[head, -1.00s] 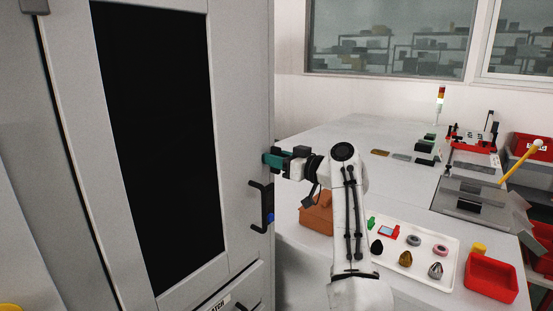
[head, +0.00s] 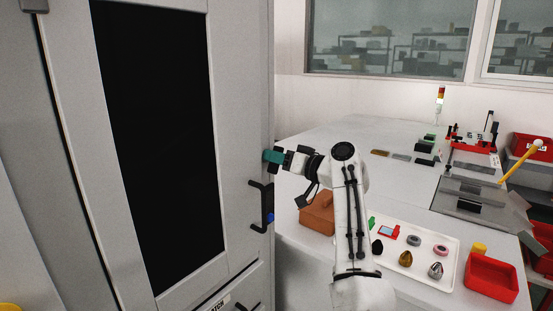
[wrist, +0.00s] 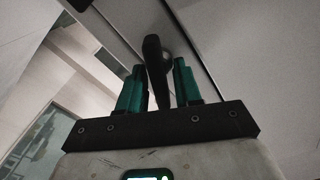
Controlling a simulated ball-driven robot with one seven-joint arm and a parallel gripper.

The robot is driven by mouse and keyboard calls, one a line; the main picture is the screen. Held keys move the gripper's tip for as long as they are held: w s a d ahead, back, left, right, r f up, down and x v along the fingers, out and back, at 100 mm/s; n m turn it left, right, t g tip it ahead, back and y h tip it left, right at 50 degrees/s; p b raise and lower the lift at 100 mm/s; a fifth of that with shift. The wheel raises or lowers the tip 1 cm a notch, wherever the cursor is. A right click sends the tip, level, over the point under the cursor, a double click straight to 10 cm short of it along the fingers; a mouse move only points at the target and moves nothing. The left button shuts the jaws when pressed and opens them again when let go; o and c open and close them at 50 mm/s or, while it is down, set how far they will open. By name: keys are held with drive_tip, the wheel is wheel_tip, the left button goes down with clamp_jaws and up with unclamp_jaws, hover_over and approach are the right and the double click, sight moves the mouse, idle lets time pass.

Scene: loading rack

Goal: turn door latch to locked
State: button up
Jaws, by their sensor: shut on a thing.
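The tall grey cabinet door (head: 228,120) has a dark window panel. My gripper (head: 272,156), with teal fingers, is at the door's right edge, above the black door handle (head: 256,206). In the wrist view, the dark latch lever (wrist: 156,68) stands between the two teal fingers of my gripper (wrist: 158,85), which are shut on it. The lever's far end runs up toward the panel seam. In the head view the latch is hidden by the gripper, and I cannot tell its exact turn angle.
A white worktable to the right holds a white tray (head: 453,259) of small parts, a brown box (head: 318,213) and a red bin (head: 491,278). A drawer handle (head: 243,307) is low on the cabinet. My arm passes over the table's near left part.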

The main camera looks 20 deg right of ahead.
drive_tip(key=m+p, duration=0.2)
drive_tip(key=m, duration=0.4)
drive_tip(key=shift+w+d, duration=0.1)
drive_tip(key=shift+d, duration=0.05)
drive_tip(key=m, duration=0.1)
drive_tip(key=m+p, duration=0.1)
drive_tip(key=m, duration=0.1)
drive_tip(key=m+p, duration=0.1)
drive_tip(key=m, duration=0.1)
drive_tip(key=shift+d+f, duration=0.1)
drive_tip(key=shift+f, duration=0.2)
drive_tip(key=shift+m, duration=0.4)
drive_tip(key=o, duration=0.7)
drive_tip(key=b+v, duration=0.1)
drive_tip(key=v, duration=1)
drive_tip(key=shift+b, duration=0.35)
drive_tip(key=shift+w, duration=0.1)
